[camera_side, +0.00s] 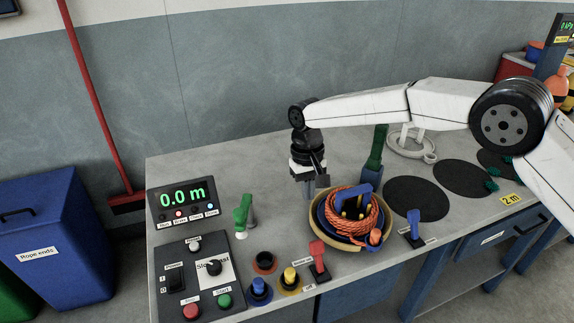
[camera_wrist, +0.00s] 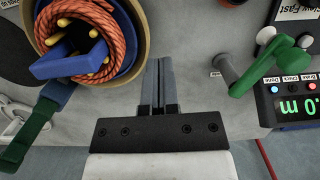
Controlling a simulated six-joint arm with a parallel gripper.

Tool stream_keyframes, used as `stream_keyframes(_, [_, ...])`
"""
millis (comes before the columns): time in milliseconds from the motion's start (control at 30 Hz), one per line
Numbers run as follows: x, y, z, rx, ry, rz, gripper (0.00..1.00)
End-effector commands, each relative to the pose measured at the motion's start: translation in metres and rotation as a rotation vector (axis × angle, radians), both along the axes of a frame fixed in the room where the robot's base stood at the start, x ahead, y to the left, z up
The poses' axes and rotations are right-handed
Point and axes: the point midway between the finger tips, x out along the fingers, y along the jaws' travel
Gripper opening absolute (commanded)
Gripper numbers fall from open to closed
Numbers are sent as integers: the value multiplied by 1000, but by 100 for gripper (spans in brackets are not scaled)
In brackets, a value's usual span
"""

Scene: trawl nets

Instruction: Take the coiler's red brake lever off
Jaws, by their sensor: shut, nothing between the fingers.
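The red brake lever (camera_side: 318,258) stands upright on a small dark base in front and to the left of the coiler, near the bench's front edge. It does not show in the wrist view. The coiler (camera_side: 317,223) is a tan drum with a blue inside, holding a coil of orange rope (camera_side: 366,215); its rim (camera_wrist: 144,50) shows in the wrist view, with the rope (camera_wrist: 115,25) inside. My gripper (camera_side: 309,196) is shut and empty, pointing down behind and left of the coiler, away from the red lever. Its fingers (camera_wrist: 158,64) lie together in the wrist view.
A blue lever (camera_side: 414,223) stands right of the coiler. A green handle (camera_side: 243,213) and a control box (camera_side: 195,275) are at the left. Blue and yellow knobs (camera_side: 289,276) sit left of the red lever. A green post (camera_side: 376,150) stands behind the coiler.

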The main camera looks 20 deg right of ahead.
Motion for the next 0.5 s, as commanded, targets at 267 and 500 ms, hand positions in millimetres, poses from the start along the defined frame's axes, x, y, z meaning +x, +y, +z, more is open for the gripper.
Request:
stream_keyframes(267, [1, 7, -2, -2, 8, -1, 0])
stream_keyframes(500, [1, 6, -2, -2, 8, 0, 0])
